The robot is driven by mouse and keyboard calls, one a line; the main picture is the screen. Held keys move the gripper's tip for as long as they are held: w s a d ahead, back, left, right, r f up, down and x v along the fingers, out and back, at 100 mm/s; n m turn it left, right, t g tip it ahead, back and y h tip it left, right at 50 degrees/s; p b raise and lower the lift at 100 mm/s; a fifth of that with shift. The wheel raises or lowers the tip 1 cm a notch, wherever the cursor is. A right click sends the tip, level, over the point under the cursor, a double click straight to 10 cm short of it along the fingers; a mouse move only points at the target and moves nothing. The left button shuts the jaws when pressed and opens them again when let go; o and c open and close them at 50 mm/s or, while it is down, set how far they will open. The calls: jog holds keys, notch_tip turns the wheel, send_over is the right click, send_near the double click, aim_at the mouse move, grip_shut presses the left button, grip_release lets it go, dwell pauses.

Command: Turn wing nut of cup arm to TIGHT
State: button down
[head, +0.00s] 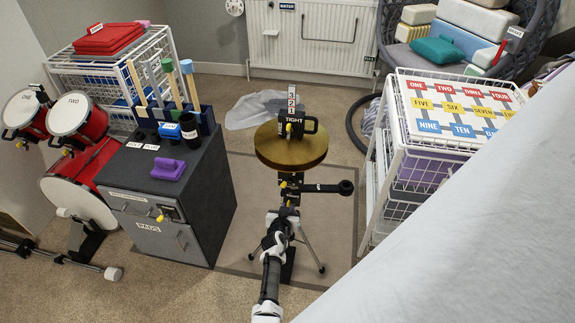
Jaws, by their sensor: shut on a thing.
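A stand on tripod legs (312,252) carries a round gold disc (262,150). On top is a black block labelled TIGHT (308,128) with a yellow knob (289,128) and an upright scale numbered 3, 2, 1 (292,98). Below the disc, a black side arm (322,188) reaches right to a round black cup end (346,187). A small yellow part (283,185), apparently the wing nut, shows at its left end. My gripper (285,208) reaches up from below, close under this joint. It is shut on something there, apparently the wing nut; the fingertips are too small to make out.
A grey cabinet (222,205) with a purple item (169,169) stands left, beside red drums (80,190). A white wire rack (392,180) stands right. A crumpled clear sheet (250,112) lies behind the stand. A large pale surface covers the lower right.

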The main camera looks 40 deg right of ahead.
jog(key=c, duration=1.5)
grip_release()
jog(key=p+v, duration=0.3)
jog(key=v, duration=1.1)
jog(key=shift+w+d, duration=0.1)
